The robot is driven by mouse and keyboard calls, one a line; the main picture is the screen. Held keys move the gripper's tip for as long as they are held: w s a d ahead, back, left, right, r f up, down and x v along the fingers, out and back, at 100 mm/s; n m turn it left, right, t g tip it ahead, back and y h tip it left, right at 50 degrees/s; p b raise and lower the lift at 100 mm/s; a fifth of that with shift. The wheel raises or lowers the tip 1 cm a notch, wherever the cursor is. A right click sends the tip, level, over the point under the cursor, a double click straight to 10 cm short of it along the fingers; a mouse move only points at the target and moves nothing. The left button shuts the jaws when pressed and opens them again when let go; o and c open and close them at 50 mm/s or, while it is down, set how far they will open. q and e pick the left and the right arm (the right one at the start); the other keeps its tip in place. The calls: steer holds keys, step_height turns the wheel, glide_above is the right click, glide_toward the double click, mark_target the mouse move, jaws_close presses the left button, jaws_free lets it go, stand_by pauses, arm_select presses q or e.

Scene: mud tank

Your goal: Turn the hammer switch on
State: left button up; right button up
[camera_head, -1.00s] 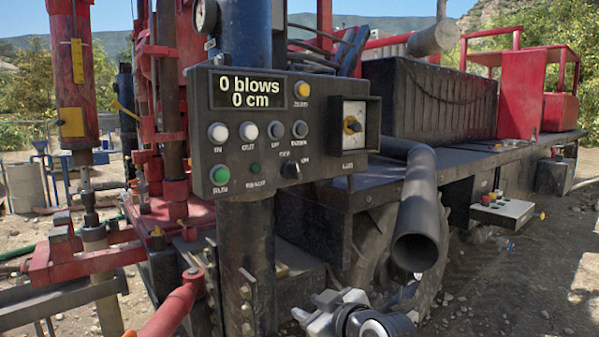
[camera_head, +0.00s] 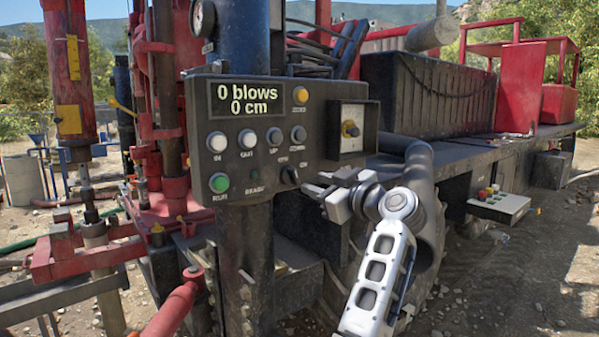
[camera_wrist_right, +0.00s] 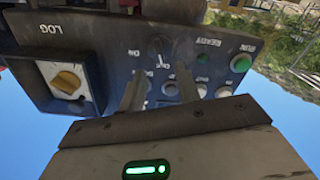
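The control panel (camera_head: 245,130) faces me on the dark post; its display (camera_head: 247,98) reads "0 blows" and "0 cm". A small black rotary knob (camera_head: 290,175) sits at its lower right, by OFF/ON lettering. I take it as the hammer switch; its pointer direction is too small to read. The knob also shows, upside down, in the right wrist view (camera_wrist_right: 158,47). My right gripper (camera_head: 318,190) is just right of and below the knob, apart from it. In the wrist view its two fingers (camera_wrist_right: 160,88) are separated, with nothing between them. My left gripper is not in view.
Above the knob are several push buttons, with a green RUN button (camera_head: 219,183) to its left. A thick black pipe (camera_head: 425,185) lies behind my right arm. Red rig parts (camera_head: 170,120) fill the left.

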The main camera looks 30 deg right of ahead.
mark_target(297, 177)
steer(key=w, duration=0.2)
steer(key=w+p, duration=0.1)
steer(key=w, duration=0.4)
steer(key=shift+a+p, duration=0.25)
steer(key=shift+p, duration=0.05)
jaws_close()
